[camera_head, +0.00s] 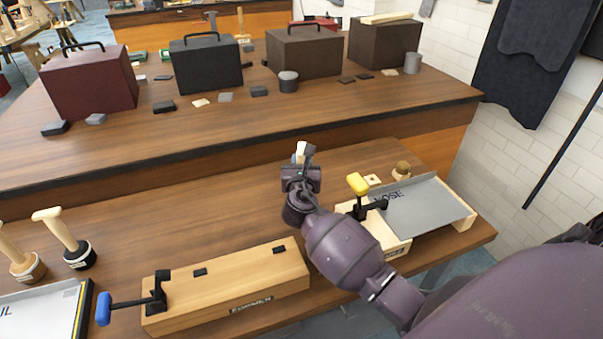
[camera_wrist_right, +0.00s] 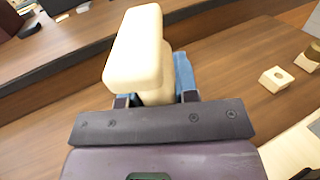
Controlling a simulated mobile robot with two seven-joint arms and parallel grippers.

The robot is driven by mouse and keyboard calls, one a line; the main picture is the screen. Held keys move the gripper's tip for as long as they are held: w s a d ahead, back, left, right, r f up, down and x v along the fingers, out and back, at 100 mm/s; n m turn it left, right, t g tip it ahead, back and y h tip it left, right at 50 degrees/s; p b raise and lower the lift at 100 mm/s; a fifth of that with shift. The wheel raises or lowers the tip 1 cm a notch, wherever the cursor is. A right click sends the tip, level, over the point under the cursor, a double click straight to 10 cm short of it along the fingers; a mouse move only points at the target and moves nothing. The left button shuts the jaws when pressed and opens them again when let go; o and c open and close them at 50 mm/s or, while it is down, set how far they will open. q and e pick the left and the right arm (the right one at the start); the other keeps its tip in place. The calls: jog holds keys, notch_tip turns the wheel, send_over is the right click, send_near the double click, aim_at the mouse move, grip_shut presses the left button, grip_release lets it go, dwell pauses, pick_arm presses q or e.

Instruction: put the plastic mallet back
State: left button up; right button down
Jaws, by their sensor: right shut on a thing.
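My right gripper (camera_head: 303,156) is shut on a cream, blocky-ended thing, which I take to be the plastic mallet (camera_wrist_right: 140,50). Its pale stem sits between the fingers in the right wrist view, and its wide end sticks up beyond them. In the head view only a small pale tip of the mallet (camera_head: 300,148) shows above the gripper, over the front workbench. Its lower part is hidden. Two other mallets with pale handles and dark-ringed heads stand at the left, one (camera_head: 68,240) nearer the middle and one (camera_head: 22,262) at the edge. My left gripper is not in view.
A wooden fixture with a blue-handled clamp (camera_head: 230,290) lies at the front. Toolboxes (camera_head: 206,66) stand on the back bench. The front bench left of my gripper is clear.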

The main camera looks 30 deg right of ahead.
jog(key=shift+f+b, duration=0.35)
jog(key=shift+f, duration=1.1)
jog(key=shift+f, duration=0.2)
jog(key=c, duration=0.9)
grip_release()
jog(key=shift+r, duration=0.2)
jog(key=v, duration=1.2)
jog(key=shift+p, duration=0.35)
jog(key=shift+f, duration=0.1)
